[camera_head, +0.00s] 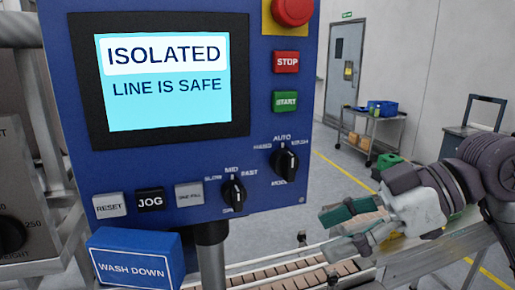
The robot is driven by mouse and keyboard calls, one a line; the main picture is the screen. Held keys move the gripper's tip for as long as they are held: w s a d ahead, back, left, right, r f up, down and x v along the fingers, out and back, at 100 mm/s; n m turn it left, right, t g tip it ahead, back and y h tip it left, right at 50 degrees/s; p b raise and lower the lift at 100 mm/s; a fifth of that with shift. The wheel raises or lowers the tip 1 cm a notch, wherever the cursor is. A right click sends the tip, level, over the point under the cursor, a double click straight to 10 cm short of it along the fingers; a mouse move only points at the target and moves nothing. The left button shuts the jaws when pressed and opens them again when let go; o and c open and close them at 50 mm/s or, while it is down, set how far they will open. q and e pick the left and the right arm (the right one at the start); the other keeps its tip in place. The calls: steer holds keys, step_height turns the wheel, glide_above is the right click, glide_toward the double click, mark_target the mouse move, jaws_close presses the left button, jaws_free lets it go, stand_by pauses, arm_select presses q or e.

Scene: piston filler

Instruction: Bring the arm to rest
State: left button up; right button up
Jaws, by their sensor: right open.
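My right gripper (332,231) is at the lower right, its arm coming in from the right edge. Its fingers point left and are apart, with nothing between them. In the picture it is in front of the conveyor (290,270) and to the right of the blue control panel (270,220), apart from the panel. The panel's screen (165,80) reads "ISOLATED" and "LINE IS SAFE". My left gripper is not in view.
The panel has a red mushroom button (292,10), STOP (286,62) and START (285,101) buttons and two black knobs. A blue WASH DOWN box (134,260) is at the lower left. A cart (375,118) and a grey door (345,65) are far behind.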

step_height(320, 180, down, 28)
steer(key=w+f+m+t+h, duration=0.1)
steer(key=w+m+t+h, duration=0.2)
steer(key=m, duration=0.4)
steer(key=s+d+f+m+g+h, duration=0.1)
steer(key=s+d+f+m+h, duration=0.3)
steer(key=s+f, duration=0.4)
steer(key=s+d+f+m+h, duration=0.35)
steer(key=s+d+f, duration=0.3)
steer(key=s, duration=0.25)
step_height(320, 180, down, 27)
steer(key=s+g, duration=0.2)
steer(key=s+d+f+n+h, duration=0.1)
steer(key=s+d+f, duration=0.1)
steer(key=s+f, duration=1.3)
steer(key=shift+s+d+g, duration=0.25)
steer(key=shift+g, duration=0.05)
steer(key=shift+f, duration=0.1)
